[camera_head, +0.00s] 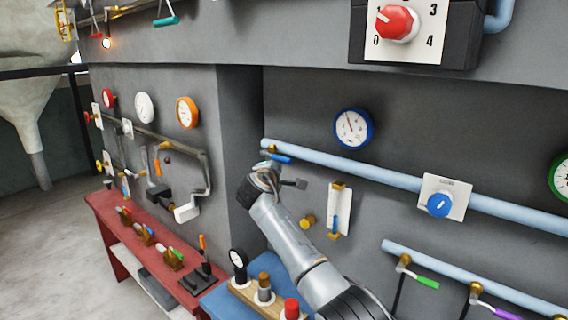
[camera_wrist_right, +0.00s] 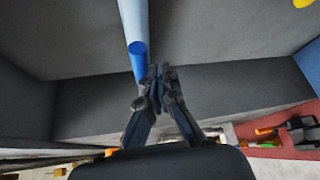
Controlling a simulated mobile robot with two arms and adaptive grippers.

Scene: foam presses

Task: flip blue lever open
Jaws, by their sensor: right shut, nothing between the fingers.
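A blue lever (camera_head: 281,158) sits on a brass fitting near the left end of the light blue pipe, pointing right along it. My right gripper (camera_head: 272,168) is right at this lever, partly overlapping it in the head view, where its fingers are hard to make out. In the wrist view a blue part (camera_wrist_right: 139,68) shows below the pipe end, beside the fingertips of my right gripper (camera_wrist_right: 157,76). The fingers are shut with nothing between them. Whether they touch the lever I cannot tell. My left gripper is not in view.
The light blue pipe (camera_head: 390,183) runs along the grey wall. A white plate (camera_head: 345,196) with a small blue handle and a blue dial (camera_head: 439,204) are to the right. A wall corner (camera_head: 240,150) stands close left. A blue table (camera_head: 262,268) with several parts lies below.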

